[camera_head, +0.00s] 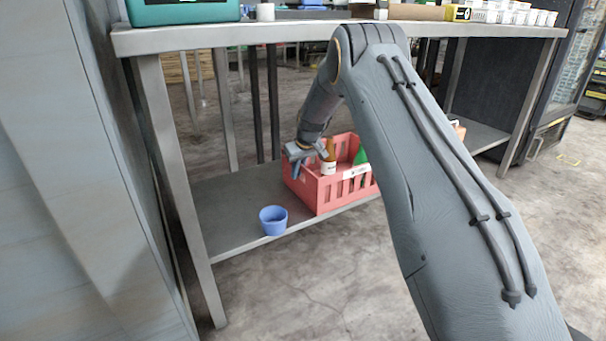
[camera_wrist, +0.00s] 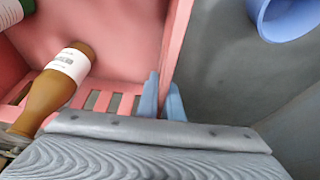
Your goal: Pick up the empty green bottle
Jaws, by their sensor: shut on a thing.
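A green bottle (camera_head: 361,156) stands in the pink crate (camera_head: 347,190), mostly hidden by the crate wall and my arm. Part of it, with a white label, shows at the top left corner of the wrist view (camera_wrist: 17,8). I cannot tell whether it is empty. My gripper (camera_head: 296,166) is at the crate's left end, away from the green bottle. In the wrist view its blue fingers (camera_wrist: 163,97) straddle the crate's thin wall and appear shut on it.
A brown bottle with a white label (camera_head: 328,162) is in the crate, between my gripper and the green bottle. A blue cup (camera_head: 273,220) stands on the lower shelf (camera_head: 232,226), left of the crate. The tabletop (camera_head: 225,36) is above, and table legs stand around.

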